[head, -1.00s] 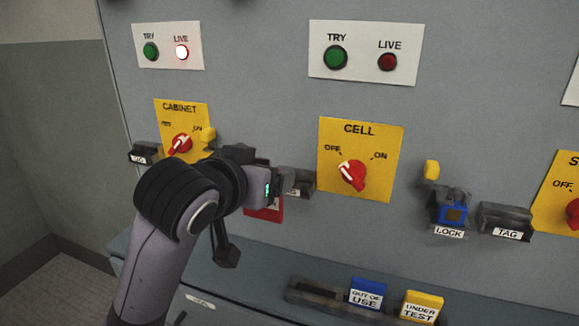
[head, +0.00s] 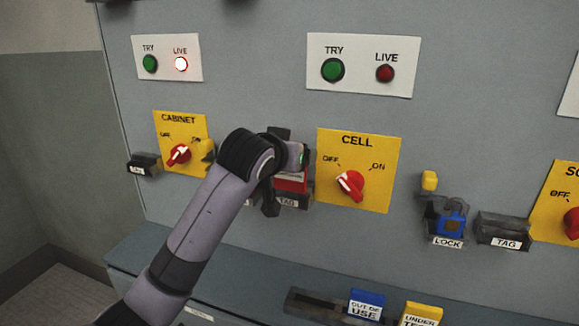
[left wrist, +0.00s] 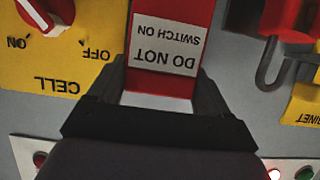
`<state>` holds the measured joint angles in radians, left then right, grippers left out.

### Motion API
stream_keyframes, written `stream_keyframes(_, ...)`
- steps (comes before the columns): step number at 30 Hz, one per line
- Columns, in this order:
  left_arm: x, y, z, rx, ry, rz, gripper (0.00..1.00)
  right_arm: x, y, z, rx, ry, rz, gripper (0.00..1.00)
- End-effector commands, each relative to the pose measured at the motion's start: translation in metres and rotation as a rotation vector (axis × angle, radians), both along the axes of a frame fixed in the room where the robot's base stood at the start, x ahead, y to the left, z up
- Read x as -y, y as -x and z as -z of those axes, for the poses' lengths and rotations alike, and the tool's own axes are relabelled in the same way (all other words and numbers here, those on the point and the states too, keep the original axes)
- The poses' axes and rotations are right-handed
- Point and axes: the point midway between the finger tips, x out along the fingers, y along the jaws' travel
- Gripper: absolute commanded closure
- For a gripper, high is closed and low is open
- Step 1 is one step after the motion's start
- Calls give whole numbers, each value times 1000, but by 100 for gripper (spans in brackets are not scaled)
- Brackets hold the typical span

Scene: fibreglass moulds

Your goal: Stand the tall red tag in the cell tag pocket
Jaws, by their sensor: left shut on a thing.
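The tall red tag (head: 292,184) has a white label, reading DO NOT SWITCH ON upside down in the left wrist view (left wrist: 168,45). My left gripper (head: 290,158) is shut on its upper end. The tag is upright at the cell tag pocket (head: 292,201), a dark holder labelled TAG left of the yellow CELL plate (head: 382,148). The gripper and arm partly cover tag and pocket. I cannot tell whether the tag's lower end is inside the pocket. My right gripper is not in view.
The CELL knob (head: 350,185) points to OFF. A red padlock (left wrist: 293,18) hangs beside the tag in the left wrist view. Blue (head: 365,303) and yellow (head: 422,313) tags stand in a rack below. A blue lock (head: 451,222) and another tag pocket (head: 503,230) are to the right.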

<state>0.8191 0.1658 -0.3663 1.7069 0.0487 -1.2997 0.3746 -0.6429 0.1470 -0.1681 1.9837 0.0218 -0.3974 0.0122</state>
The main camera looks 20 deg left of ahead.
Motion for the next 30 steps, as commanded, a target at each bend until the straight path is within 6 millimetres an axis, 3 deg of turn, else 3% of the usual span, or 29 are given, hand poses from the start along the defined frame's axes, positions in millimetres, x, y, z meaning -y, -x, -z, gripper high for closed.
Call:
stream_keyframes(6, -1, 1, 29, -2, -2, -1, 50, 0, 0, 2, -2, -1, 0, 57)
stream_keyframes(17, 0, 1, 33, -3, 0, -1, 50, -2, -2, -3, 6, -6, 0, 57)
stream_keyframes(18, -1, 1, 33, -2, 0, -1, 12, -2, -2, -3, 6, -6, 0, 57)
stream_keyframes(19, -1, 1, 33, -2, -1, -2, 2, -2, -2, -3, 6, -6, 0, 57)
stream_keyframes(30, 0, 4, 27, 0, 0, -1, 0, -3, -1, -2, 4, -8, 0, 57)
